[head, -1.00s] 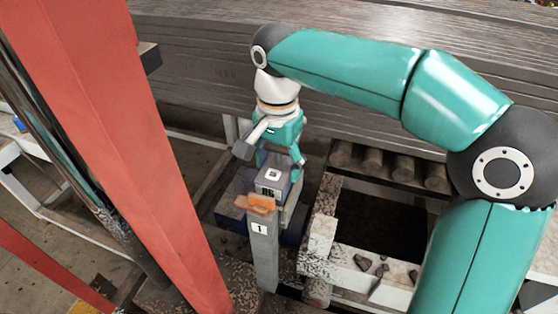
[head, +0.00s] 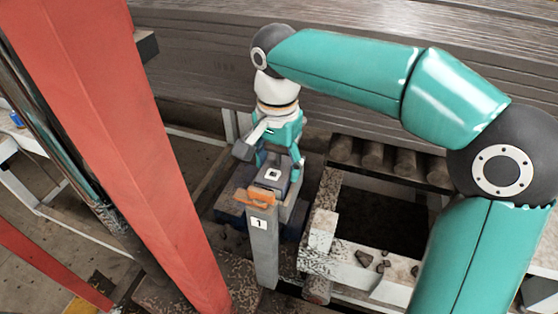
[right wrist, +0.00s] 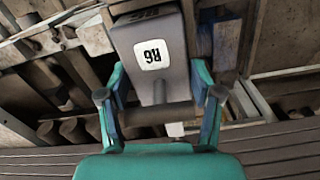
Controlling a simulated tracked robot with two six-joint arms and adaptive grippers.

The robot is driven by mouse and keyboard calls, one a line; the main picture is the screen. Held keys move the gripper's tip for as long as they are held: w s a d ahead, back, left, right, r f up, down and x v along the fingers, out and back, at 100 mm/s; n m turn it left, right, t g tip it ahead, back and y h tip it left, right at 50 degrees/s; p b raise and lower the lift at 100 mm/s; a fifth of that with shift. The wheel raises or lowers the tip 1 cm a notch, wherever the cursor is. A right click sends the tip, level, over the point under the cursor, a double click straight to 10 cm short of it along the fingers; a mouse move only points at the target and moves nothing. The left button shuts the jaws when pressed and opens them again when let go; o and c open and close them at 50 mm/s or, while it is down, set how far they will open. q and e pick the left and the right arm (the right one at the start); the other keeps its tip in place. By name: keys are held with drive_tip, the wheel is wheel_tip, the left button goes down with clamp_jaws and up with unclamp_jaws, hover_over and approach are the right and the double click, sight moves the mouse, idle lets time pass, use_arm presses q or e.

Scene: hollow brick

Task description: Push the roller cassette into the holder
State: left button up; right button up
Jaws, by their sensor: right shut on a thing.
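The roller cassette is a grey block with a white tag on its top (head: 272,176). In the right wrist view its grey body (right wrist: 150,80) carries a label reading R6. My right gripper (head: 279,150) is above it, shut on it. In the right wrist view the two fingers of my right gripper (right wrist: 160,106) stand on either side of a dark crossbar at its near end. The holder seems to be the grey post (head: 263,250) with label 1 and an orange piece (head: 260,198) at its top. The cassette sits right behind the orange piece; the contact below is hidden. My left gripper is not in view.
A large red beam (head: 120,150) slants down on the left. A pale dirty frame (head: 350,262) with loose stones stands right of the post, beside a dark opening. Several dark rollers (head: 372,156) lie behind it. Stacked grey planks (head: 200,50) fill the back.

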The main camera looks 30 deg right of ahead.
drive_tip(key=shift+f+b, duration=0.4)
drive_tip(key=shift+f, duration=0.2)
drive_tip(key=o, duration=1.6)
drive_tip(key=shift+r, duration=0.1)
wheel_tip(320, 180, up, 11)
drive_tip(key=shift+r, duration=0.35)
